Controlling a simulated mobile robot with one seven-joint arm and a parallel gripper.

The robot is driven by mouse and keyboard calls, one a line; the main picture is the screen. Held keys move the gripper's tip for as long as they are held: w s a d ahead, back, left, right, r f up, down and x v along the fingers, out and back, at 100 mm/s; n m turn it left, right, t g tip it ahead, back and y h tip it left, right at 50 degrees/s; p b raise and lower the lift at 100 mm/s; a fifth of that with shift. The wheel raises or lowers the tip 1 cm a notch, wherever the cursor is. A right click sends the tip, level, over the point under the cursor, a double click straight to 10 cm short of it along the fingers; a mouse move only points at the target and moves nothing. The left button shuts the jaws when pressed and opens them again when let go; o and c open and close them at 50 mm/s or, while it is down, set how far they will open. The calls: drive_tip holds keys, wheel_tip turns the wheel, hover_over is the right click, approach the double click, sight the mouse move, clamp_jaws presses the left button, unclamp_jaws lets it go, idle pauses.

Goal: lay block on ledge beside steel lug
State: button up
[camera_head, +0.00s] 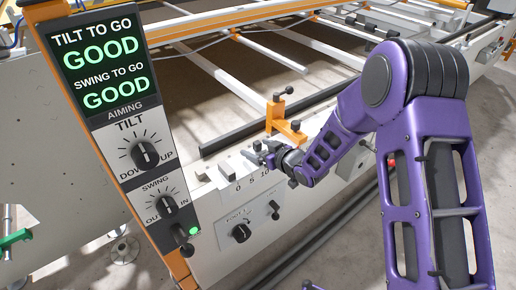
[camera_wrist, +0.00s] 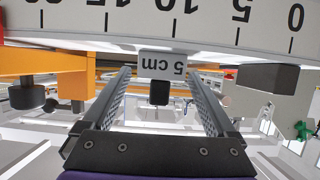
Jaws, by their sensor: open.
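A pale grey block marked "5 cm" (camera_wrist: 163,64) shows upside down in the wrist view, between the tips of my gripper (camera_wrist: 161,74). The fingers stand open on both sides of it, with a narrow gap showing at each side. The block sits at the white ledge (camera_wrist: 190,38) with the number scale; what bears it is hard to see. A dark grey lug (camera_wrist: 268,76) is to the right of the block, apart from it. In the head view my gripper (camera_head: 259,155) is over the ledge (camera_head: 250,181), and the block cannot be made out clearly there.
An orange clamp bracket (camera_head: 287,124) with black knobs stands close behind my gripper. A control panel (camera_head: 120,120) at left reads GOOD for tilt and swing. White rails (camera_head: 230,80) cross the frame behind. A lower panel with a dial (camera_head: 241,233) is below the ledge.

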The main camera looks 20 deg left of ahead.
drive_tip(key=shift+r, duration=0.2)
drive_tip(key=p+v, duration=0.1)
drive_tip(key=v, duration=1.1)
